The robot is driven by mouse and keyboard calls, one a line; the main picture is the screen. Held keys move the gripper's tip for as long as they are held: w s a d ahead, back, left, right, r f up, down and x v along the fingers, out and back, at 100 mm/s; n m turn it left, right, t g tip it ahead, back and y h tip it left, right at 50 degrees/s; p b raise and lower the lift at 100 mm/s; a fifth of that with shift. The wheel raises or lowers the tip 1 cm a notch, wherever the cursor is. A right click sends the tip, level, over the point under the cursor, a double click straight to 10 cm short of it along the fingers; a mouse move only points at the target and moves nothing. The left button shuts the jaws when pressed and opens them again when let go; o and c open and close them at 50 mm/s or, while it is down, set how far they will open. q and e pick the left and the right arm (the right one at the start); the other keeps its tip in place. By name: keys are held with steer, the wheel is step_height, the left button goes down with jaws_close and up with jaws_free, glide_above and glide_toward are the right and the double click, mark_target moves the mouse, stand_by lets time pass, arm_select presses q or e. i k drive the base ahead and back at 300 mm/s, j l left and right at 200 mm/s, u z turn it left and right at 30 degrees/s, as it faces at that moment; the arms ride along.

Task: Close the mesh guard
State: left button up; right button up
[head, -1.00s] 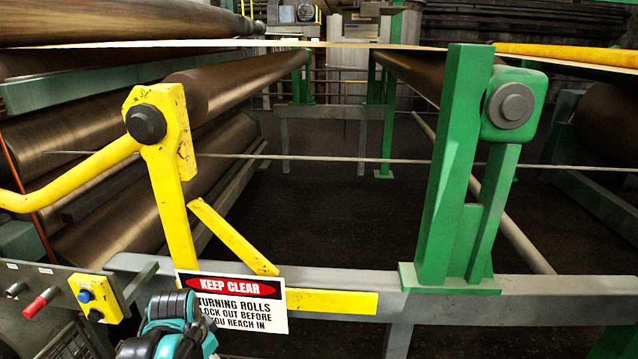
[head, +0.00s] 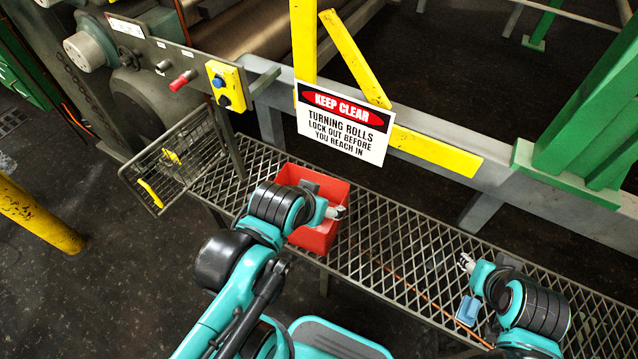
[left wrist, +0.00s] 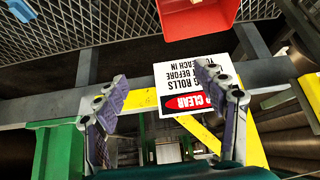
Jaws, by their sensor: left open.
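The mesh guard (head: 190,147) is a grey wire panel with a yellow handle (head: 151,193) at the left of the head view. It stands out at an angle from a post below the control panel, over the near-left end of the walkway. My left gripper (head: 338,212) is over the red bin, right of the guard and apart from it. In the left wrist view its two fingers (left wrist: 166,80) are spread, with nothing between them. My right gripper (head: 466,264) is far to the right above the grating, small and partly hidden by its own wrist.
A red bin (head: 313,238) stands on the grated walkway (head: 385,245). A keep-clear sign (head: 341,123) hangs on the rail behind. A yellow button box (head: 226,86) and a red-handled lever (head: 182,80) are above the guard. A yellow post (head: 35,215) stands at far left; floor between is clear.

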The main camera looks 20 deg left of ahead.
mark_target(158, 201)
steer(key=j+u, duration=0.1)
steer(key=u, duration=0.8)
steer(key=j+u, duration=0.2)
steer(key=u, duration=0.65)
steer(key=k+u, duration=0.1)
steer(key=u, duration=0.4)
